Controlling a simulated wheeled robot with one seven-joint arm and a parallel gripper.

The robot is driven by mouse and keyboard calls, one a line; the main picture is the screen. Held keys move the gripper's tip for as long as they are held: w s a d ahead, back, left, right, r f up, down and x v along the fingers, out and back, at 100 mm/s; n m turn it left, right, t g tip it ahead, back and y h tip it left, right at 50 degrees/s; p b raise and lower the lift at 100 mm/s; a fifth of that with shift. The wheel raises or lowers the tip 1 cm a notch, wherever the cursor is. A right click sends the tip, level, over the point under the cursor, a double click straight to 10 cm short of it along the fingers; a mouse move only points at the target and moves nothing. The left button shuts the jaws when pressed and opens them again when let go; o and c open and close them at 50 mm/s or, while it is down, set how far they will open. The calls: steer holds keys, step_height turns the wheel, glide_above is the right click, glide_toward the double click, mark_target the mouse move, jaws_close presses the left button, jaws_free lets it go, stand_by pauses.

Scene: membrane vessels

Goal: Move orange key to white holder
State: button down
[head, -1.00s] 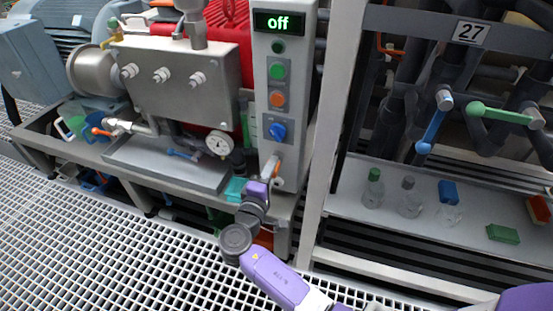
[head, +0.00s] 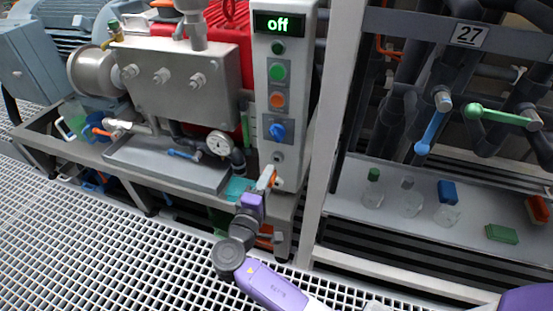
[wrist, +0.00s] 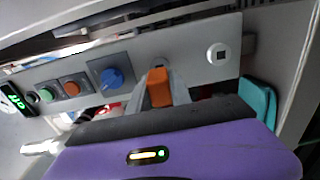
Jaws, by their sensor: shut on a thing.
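The orange key (wrist: 158,88) is between the two fingers of my gripper (wrist: 160,98), which is shut on it in the wrist view. In the head view the key (head: 273,179) shows at the tip of my gripper (head: 267,177), in front of the lower control panel. The white holder (wrist: 218,54), a round socket with a dark square opening, is on the panel to the right of the key in the wrist view. A grey round socket (head: 278,157) shows above the key in the head view. The white holder appears hidden behind my gripper there.
The panel (head: 292,100) carries an "off" display, a green button (head: 277,70), an orange button (head: 277,99) and a blue knob (head: 278,131). A teal object (wrist: 257,100) lies right of the gripper. A white post (head: 335,120) stands right of the panel.

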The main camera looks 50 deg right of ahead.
steer(key=shift+v, duration=0.95)
steer(key=shift+f, duration=0.1)
steer(key=b, duration=0.7)
glide_toward(276, 184)
steer(key=shift+s+a, duration=0.15)
steer(key=shift+x, duration=2.95)
steer(key=shift+w+d+b, duration=0.2)
steer(key=shift+d+b, duration=0.15)
steer(key=shift+d, duration=0.15)
